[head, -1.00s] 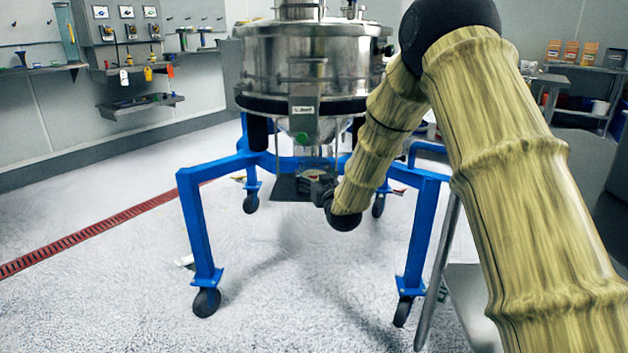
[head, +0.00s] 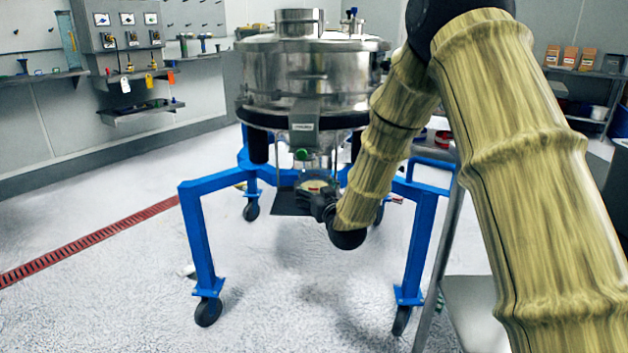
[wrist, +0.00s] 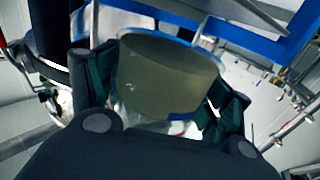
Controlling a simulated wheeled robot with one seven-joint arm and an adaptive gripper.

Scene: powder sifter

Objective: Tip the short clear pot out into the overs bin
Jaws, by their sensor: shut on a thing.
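The short clear pot (wrist: 165,75) fills the middle of the wrist view, with a dull olive-beige body and a pale rim. My gripper (wrist: 163,92) is shut on it, one dark green finger pad on each side. In the head view, the pot (head: 314,186) shows as a small pale round shape under the sifter's outlet, and my gripper (head: 321,200) is at it, partly hidden by my arm. I cannot tell whether the pot touches the dark plate (head: 288,202) near it. I cannot pick out the overs bin for certain.
The steel sifter (head: 305,75) stands above on a blue wheeled frame (head: 203,235), whose legs flank my forearm. A steel table (head: 470,300) is at the right front. Shelves (head: 585,75) stand at the back right. The floor to the left is clear, with a red drain strip (head: 90,238).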

